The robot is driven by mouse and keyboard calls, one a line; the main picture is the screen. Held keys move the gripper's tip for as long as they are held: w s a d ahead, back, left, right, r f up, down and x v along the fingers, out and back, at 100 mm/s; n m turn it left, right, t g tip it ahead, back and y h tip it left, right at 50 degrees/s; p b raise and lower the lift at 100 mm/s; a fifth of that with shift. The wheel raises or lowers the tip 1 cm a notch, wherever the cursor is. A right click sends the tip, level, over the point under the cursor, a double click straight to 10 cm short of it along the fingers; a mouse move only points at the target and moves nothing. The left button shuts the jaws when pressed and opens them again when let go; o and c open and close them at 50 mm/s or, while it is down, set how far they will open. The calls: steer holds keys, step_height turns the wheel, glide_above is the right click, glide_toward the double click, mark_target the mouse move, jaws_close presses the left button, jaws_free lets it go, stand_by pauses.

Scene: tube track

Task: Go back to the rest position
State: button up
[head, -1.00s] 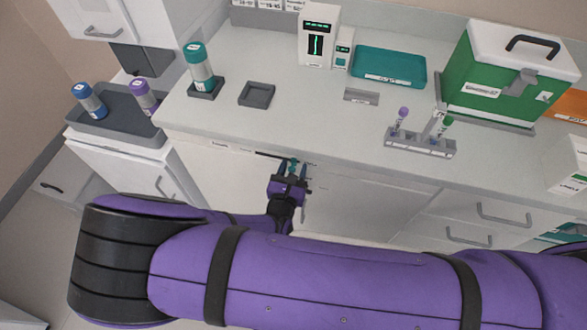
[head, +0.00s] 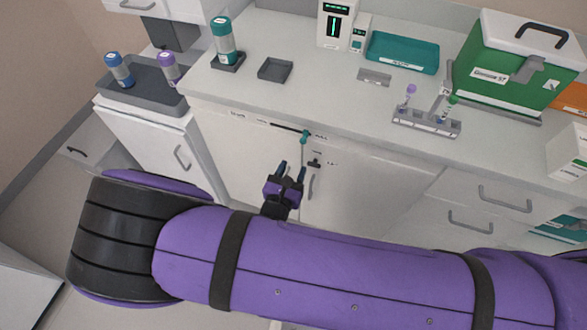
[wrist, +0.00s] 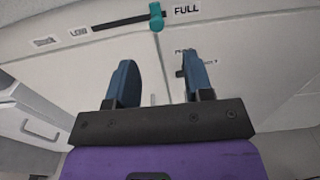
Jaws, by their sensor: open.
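My gripper (head: 291,172) is open and empty in front of the cabinet doors below the counter. Its two blue fingers also show in the wrist view (wrist: 160,80), apart with nothing between them. A teal slider knob (wrist: 156,17) sits on a dark slot beyond the fingertips, at the end by the "FULL" label (wrist: 186,9). In the head view the teal knob (head: 305,136) is just above my gripper and apart from it. My purple arm (head: 350,260) spans the lower part of the head view.
The counter (head: 310,95) bears a teal-capped bottle (head: 222,40), an empty grey holder (head: 275,69), a teal tray (head: 402,52), a tube rack (head: 427,122) and a green box (head: 500,75). A dark tray (head: 145,88) with two bottles stands left. Cabinet handles stick out near my gripper.

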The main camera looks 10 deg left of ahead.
stand_by(0.3)
steer(key=w+d+r+m+g+h, duration=0.35)
steer(key=d+r+m+g, duration=0.35)
steer(key=d+r+m, duration=0.6)
steer(key=w+d+r+m+g+h, duration=0.4)
steer(key=d+r+m+g, duration=0.5)
steer(key=r, duration=0.8)
steer(key=s+d+r+m+y, duration=0.2)
steer(key=d+r+m+y, duration=0.1)
steer(key=d+r, duration=0.25)
steer(key=s+d+r+m+y, duration=0.3)
steer(key=d+r, duration=0.2)
steer(key=d, duration=0.2)
steer(key=s+d+r+m+t+y, duration=0.1)
steer(key=s+d+r+m+y, duration=0.1)
steer(key=s, duration=0.4)
steer(key=s+d+r+m+t+y, duration=0.1)
steer(key=s+d+r+m+t, duration=0.1)
steer(key=s+r, duration=0.4)
steer(key=shift+s+d+r+m+t+y, duration=0.3)
steer(key=shift+d+r+m, duration=0.5)
steer(key=shift+m, duration=0.5)
steer(key=shift+d+f, duration=0.15)
steer(key=shift+f, duration=0.05)
